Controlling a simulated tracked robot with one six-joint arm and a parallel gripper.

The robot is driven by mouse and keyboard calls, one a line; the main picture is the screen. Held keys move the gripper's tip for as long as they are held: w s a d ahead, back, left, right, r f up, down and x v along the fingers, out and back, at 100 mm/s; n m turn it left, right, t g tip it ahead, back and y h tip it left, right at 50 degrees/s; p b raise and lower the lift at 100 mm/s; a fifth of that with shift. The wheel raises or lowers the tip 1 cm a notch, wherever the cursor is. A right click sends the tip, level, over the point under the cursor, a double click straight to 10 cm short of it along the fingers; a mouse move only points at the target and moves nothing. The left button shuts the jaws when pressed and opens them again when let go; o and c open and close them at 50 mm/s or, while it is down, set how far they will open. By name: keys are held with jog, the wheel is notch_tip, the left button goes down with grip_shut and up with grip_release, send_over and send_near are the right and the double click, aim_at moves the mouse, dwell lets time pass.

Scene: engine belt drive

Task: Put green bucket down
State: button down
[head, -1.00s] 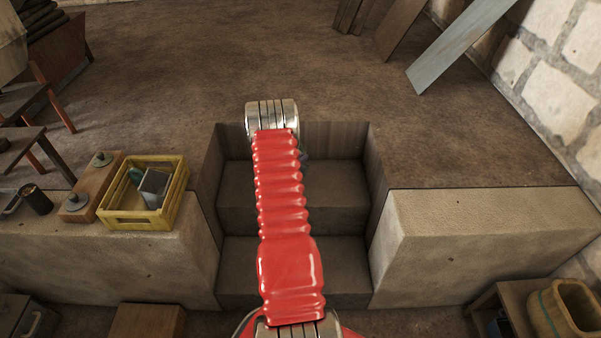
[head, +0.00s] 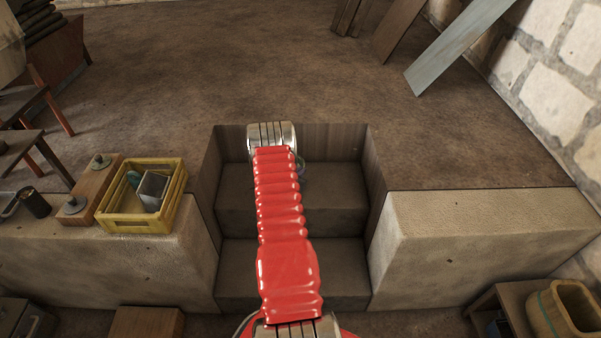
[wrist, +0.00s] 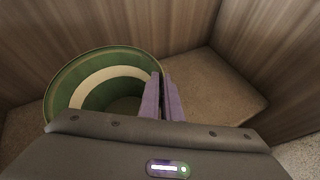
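The green bucket (wrist: 73,82), with a pale band inside, is on the left of the wrist view, open side up. My gripper (wrist: 162,83) is at its right rim, its two purple fingers close together with the rim between them. The bucket is in the stair recess, between wooden walls; I cannot tell whether its base touches a step. In the head view my red arm reaches over the steps (head: 337,190) and hides the bucket and nearly all of the gripper.
A yellow crate (head: 125,221) holding a grey box stands on the left stone ledge (head: 150,265). The right ledge (head: 470,230) is clear. Planks (head: 455,45) lean at the back. The upper floor (head: 250,70) is mostly free.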

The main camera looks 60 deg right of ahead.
jog(key=shift+f, duration=0.1)
jog(key=c, duration=1.9)
grip_release()
jog(key=shift+c, duration=0.2)
jog(key=v, duration=1.2)
